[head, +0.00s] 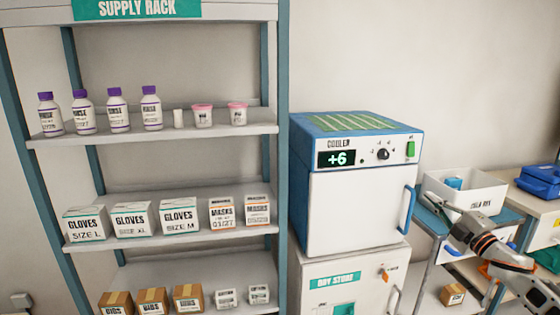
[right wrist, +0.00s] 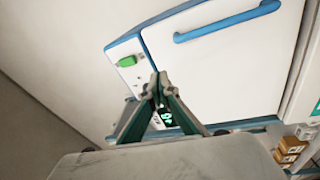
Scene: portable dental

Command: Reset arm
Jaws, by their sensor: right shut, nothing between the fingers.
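My right arm comes in from the right edge of the head view, and its gripper (head: 436,205) is in front of the white cold box. In the right wrist view, the right gripper (right wrist: 157,80) has its fingertips together with nothing between them. Behind it there stands the white cooler (head: 355,205) with a blue top, a green switch and a display reading +6. The cooler door is shut, and its blue handle (head: 407,209) is to the left of my right gripper, apart from it. My left gripper is in neither view.
The supply rack (head: 150,134) at left holds bottles, glove and mask boxes and small cartons. A white dry store cabinet (head: 375,290) is under the cooler. A trolley with the white cold box (head: 480,197) and a blue case (head: 541,181) stand at right.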

